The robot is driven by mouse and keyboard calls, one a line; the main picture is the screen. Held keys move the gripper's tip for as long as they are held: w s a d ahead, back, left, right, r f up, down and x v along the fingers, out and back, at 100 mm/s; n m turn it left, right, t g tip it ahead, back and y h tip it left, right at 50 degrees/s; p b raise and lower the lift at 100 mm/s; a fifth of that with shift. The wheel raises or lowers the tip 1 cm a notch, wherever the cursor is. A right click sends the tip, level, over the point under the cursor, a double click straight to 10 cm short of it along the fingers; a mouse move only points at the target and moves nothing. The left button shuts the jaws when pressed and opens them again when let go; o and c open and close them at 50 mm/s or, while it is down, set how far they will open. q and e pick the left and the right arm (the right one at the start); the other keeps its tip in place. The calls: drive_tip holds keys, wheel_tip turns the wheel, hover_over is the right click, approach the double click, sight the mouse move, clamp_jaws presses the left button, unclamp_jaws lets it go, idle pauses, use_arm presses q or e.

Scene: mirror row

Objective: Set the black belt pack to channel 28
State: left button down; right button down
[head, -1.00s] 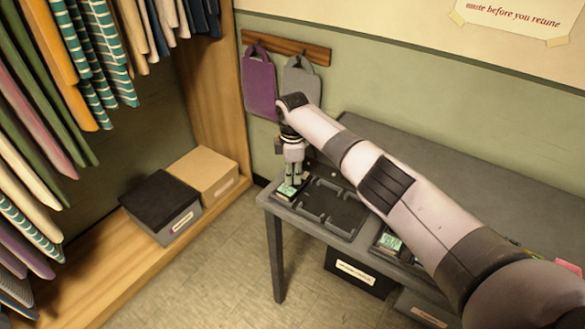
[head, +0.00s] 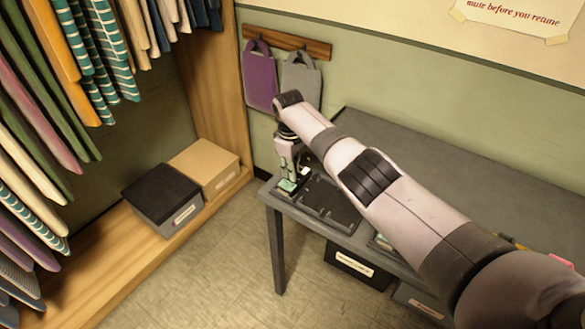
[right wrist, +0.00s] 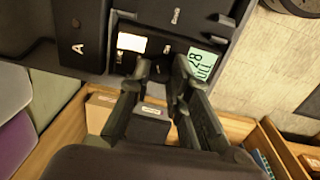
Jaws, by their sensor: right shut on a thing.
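The black belt pack (right wrist: 120,65) sits at the near left corner of the table, at the end of the dark tray. Its lit green display (right wrist: 203,62) appears to read 28, seen turned in the right wrist view; a bright pale patch (right wrist: 131,42) is on its other side. The display also shows in the head view (head: 288,186). My right gripper (right wrist: 165,65) points down at the pack between these two, its fingers closed on a small part that they largely hide. It also shows in the head view (head: 295,176). My left gripper is not in view.
The dark tray (head: 335,208) lies on the grey table (head: 440,165). Another green display (head: 381,241) is partly hidden under my right arm. Boxes (head: 165,208) stand on the wooden shelf at left. Purple and grey hanging pieces are on the wall behind.

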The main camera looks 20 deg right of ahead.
idle(0.5)
drive_tip(key=c, duration=1.5)
unclamp_jaws()
drive_tip(key=shift+o, duration=0.2)
wheel_tip(320, 180, up, 12)
drive_tip(key=shift+s+a, duration=0.2)
drive_tip(key=shift+a, duration=0.1)
